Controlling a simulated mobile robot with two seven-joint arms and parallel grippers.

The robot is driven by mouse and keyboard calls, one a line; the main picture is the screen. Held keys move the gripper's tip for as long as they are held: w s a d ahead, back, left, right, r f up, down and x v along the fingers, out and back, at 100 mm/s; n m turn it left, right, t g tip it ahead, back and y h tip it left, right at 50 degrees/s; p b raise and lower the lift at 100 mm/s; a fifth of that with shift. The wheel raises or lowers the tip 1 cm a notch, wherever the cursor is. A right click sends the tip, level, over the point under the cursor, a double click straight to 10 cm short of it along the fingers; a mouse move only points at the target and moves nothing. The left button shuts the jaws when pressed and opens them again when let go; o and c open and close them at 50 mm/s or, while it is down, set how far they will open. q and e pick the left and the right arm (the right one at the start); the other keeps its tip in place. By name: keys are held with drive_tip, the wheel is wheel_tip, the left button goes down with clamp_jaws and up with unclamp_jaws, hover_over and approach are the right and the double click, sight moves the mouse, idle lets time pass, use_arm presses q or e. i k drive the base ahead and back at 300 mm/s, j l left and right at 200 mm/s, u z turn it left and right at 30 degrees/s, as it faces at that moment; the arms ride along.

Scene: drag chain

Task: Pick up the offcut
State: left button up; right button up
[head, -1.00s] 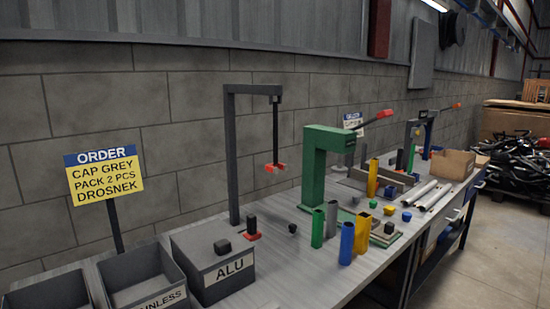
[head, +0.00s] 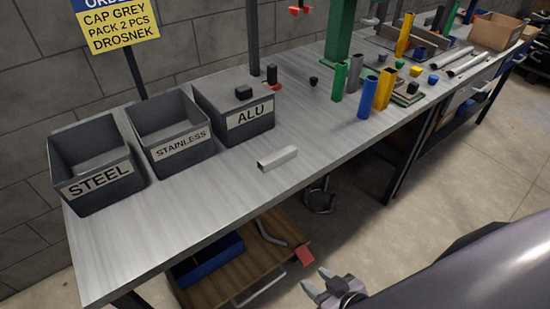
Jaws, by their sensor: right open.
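A short pale square tube (head: 277,158), which looks like the offcut, lies on the grey workbench (head: 190,215) in front of the ALU box. Its dark open end faces left. My right gripper (head: 325,287) is at the bottom of the head view, beyond the bench's front edge and below the tube in the picture. Its jaws are apart and empty. My left gripper is not in view.
Bins marked STEEL (head: 99,182), STAINLESS (head: 181,147) and ALU (head: 249,117) line the back. Coloured upright tubes (head: 384,88) stand right of the tube. A wooden trolley (head: 215,282) is under the bench. The bench front is clear.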

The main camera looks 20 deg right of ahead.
sight(277, 158)
drive_tip(key=u, duration=0.55)
drive_tip(key=l+u, duration=0.3)
drive_tip(key=u, duration=0.15)
drive_tip(key=k+l+u, duration=0.1)
drive_tip(key=l+u, duration=0.15)
drive_tip(key=u, duration=0.2)
drive_tip(key=k+l+u, duration=0.35)
drive_tip(key=l+u, duration=0.15)
drive_tip(key=l, duration=0.2)
drive_tip(key=k+l+u, duration=0.1)
drive_tip(key=l, duration=0.25)
drive_tip(key=k+l+u, duration=0.15)
drive_tip(key=k+l, duration=0.15)
drive_tip(key=k, duration=0.05)
